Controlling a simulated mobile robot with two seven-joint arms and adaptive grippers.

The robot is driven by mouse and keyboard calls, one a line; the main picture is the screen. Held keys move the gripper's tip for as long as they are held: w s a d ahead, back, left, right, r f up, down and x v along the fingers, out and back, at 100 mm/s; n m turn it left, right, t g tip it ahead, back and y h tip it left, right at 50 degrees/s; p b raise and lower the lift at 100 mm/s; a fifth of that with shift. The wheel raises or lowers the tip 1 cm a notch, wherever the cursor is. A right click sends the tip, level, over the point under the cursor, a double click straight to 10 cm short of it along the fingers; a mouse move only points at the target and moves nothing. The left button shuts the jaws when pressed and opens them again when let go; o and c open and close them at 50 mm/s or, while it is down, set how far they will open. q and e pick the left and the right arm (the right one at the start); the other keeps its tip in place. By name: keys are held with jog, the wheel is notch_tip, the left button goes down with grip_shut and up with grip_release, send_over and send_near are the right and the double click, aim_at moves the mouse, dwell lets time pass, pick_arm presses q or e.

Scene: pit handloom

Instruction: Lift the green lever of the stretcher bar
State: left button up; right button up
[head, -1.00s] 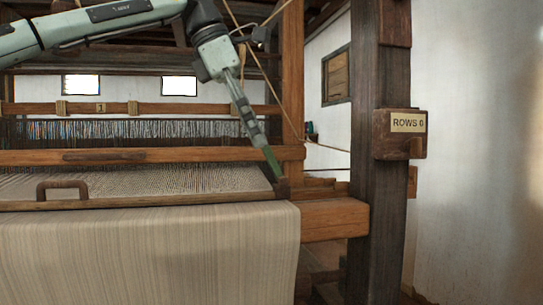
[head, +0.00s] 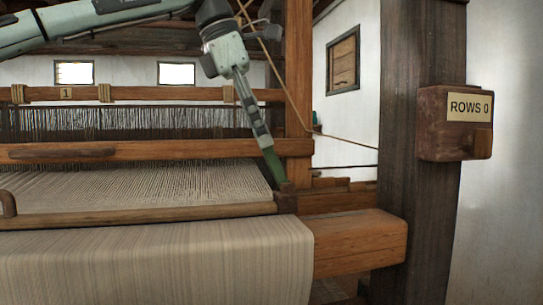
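The green lever (head: 274,168) stands tilted at the right end of the stretcher bar (head: 150,215), its foot by a small dark block (head: 286,188). The bar is a wooden strip lying across the cloth near its front edge. My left gripper (head: 264,142) reaches down from above, its fingertips at the lever's upper end and nearly in line with it. The fingers show edge-on, so I cannot tell whether they are closed on the lever. My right gripper is not in view.
Striped cloth (head: 150,265) hangs over the loom's front beam (head: 360,240). A wooden crossbar (head: 180,149) runs behind the lever. A dark post (head: 425,220) with a "ROWS 0" box (head: 440,125) stands at right. A rope (head: 340,140) passes behind the arm.

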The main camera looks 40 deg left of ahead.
aim_at(275, 165)
pick_arm(q)
jog(key=x, duration=0.5)
jog(key=shift+w+f, duration=0.1)
jog(key=shift+f, duration=0.05)
grip_shut()
